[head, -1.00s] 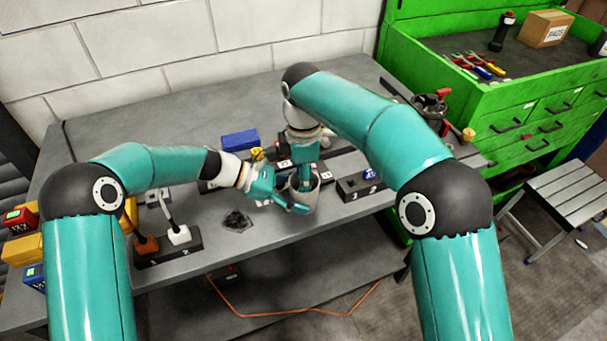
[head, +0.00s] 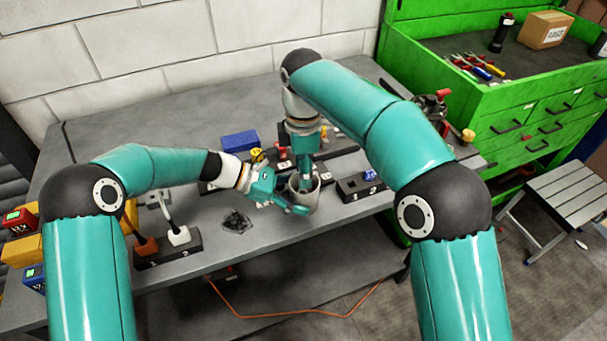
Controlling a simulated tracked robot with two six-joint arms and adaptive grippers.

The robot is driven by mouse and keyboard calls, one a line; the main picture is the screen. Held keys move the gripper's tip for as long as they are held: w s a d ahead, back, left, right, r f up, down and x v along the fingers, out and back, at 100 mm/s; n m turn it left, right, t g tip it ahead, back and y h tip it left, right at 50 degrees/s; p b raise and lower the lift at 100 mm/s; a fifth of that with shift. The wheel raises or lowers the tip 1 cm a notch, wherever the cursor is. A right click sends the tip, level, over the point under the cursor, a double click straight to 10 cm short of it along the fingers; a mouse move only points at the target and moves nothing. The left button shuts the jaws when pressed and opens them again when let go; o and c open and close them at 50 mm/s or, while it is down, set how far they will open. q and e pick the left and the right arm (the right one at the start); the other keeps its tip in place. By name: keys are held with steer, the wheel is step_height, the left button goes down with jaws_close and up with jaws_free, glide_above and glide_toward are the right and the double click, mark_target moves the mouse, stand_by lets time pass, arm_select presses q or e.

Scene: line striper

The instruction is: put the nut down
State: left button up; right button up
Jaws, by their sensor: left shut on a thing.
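A grey cup (head: 313,197) is at the front middle of the workbench. My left gripper (head: 292,204) reaches it from the left and is shut on it, with a finger along its near side. My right gripper (head: 304,172) points straight down, its tips at or inside the cup's mouth. Whether its fingers are open or shut is hidden. I cannot make out a nut; the inside of the cup is hidden by the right gripper.
A black block (head: 358,187) with sockets stands right of the cup. A blue box (head: 240,142) lies behind my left gripper. A dark crumpled thing (head: 236,221) lies near the front edge. A numbered block with levers (head: 168,250) stands at the left. The bench's back left is clear.

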steer(key=shift+r, duration=2.3)
arm_select(q)
steer(key=o, duration=0.9)
steer(key=shift+o, duration=0.2)
